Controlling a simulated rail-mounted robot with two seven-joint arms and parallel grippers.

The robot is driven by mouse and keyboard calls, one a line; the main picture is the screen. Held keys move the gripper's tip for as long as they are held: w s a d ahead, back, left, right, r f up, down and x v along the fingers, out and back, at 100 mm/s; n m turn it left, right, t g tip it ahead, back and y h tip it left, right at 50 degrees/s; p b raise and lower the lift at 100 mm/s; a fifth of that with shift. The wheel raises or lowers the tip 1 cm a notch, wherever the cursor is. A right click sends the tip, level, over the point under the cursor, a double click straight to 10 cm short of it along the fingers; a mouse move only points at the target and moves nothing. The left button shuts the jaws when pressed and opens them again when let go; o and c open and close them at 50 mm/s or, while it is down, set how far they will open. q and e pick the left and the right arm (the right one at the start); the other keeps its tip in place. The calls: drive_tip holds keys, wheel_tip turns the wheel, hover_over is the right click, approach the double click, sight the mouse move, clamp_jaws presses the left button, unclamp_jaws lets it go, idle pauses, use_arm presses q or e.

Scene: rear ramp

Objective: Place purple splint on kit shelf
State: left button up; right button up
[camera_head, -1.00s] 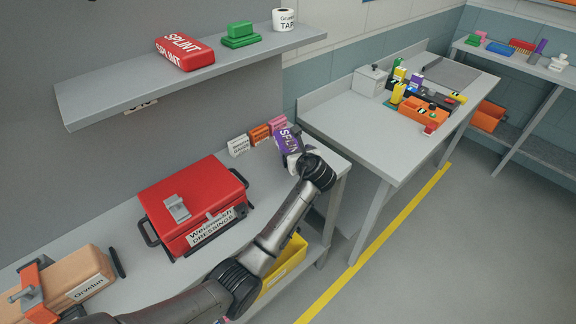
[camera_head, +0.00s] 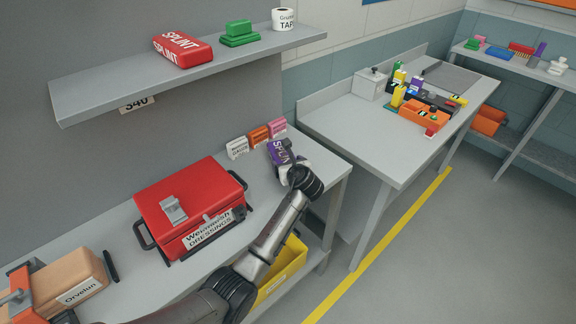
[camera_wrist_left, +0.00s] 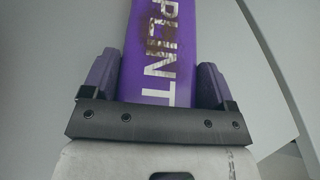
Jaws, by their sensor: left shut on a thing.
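The purple splint (camera_head: 280,151) with white lettering is in my left gripper (camera_head: 285,163), over the right end of the grey bench. In the left wrist view the splint (camera_wrist_left: 160,45) lies between the two fingers of the gripper (camera_wrist_left: 160,85), which is shut on it. The kit shelf (camera_head: 110,92) is the grey wall shelf at upper left. On it are a red splint (camera_head: 183,49), green blocks (camera_head: 239,35) and a white tape roll (camera_head: 284,19). My right gripper is not in view.
A red dressings case (camera_head: 187,205) stands on the bench (camera_head: 130,275). Small white, orange and pink boxes (camera_head: 258,136) stand behind the splint. A yellow bin (camera_head: 285,265) is below. Another table (camera_head: 365,130) with bottles stands to the right. The shelf's left end is clear.

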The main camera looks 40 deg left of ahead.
use_arm(q)
drive_tip(key=o, duration=0.9)
drive_tip(key=shift+f, duration=0.1)
drive_tip(key=shift+c, duration=0.2)
drive_tip(key=p+v, duration=0.3)
drive_tip(key=v, duration=0.7)
drive_tip(key=shift+d+r, duration=0.2)
drive_tip(key=shift+r, duration=0.1)
drive_tip(key=shift+v, duration=0.8)
drive_tip(key=shift+s, duration=0.1)
